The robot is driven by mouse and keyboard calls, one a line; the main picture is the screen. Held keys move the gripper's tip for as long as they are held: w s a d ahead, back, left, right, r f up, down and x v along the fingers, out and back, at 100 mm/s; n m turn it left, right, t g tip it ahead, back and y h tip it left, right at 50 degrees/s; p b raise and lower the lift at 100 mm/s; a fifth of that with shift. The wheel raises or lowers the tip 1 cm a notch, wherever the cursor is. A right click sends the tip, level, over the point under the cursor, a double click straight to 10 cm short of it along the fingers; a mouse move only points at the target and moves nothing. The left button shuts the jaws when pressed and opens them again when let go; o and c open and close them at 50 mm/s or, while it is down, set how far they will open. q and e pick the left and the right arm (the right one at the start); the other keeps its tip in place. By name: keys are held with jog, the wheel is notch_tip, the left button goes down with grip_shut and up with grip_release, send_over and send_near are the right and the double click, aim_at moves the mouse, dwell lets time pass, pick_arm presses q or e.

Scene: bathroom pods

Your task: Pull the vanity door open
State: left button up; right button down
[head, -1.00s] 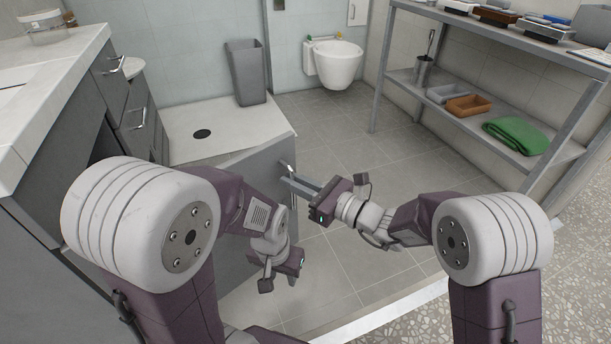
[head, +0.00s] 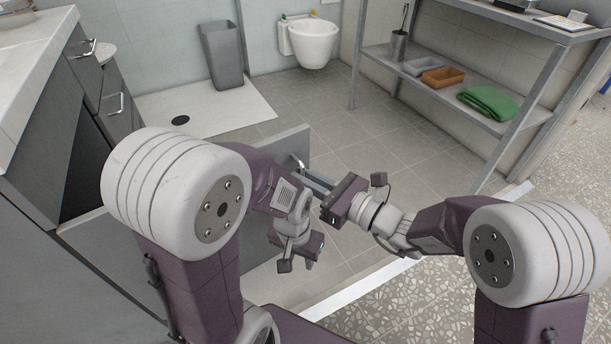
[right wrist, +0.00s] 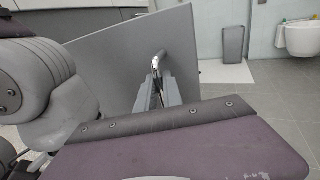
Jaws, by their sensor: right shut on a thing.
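The vanity door (head: 292,146) is a grey panel standing swung open, well out from the dark vanity cabinet (head: 45,165). It also shows in the right wrist view (right wrist: 115,55). Its metal handle (head: 299,162) is near the free edge and shows bright in the right wrist view (right wrist: 158,63). My right gripper (head: 305,172) is shut on the handle; its fingers reach it in the right wrist view (right wrist: 157,88). My left gripper (head: 307,262) hangs lower, in front of the door, apart from the handle. Its fingers are too small to judge. My left arm hides the door's middle.
Drawers with bar handles (head: 113,105) stand behind the door. A grey bin (head: 222,55) stands by a white shower tray (head: 215,112). A toilet (head: 308,42) is at the back. A metal shelf (head: 440,95) stands at right. The tiled floor (head: 400,160) between is clear.

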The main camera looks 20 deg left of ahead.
jog(key=c, duration=1.5)
grip_release()
jog(key=shift+s+r, duration=0.2)
jog(key=shift+r, duration=0.2)
jog(key=shift+f, duration=0.1)
jog(key=p+v, duration=0.2)
jog(key=v, duration=0.7)
jog(key=shift+p, duration=0.4)
jog(key=shift+w+f, duration=0.1)
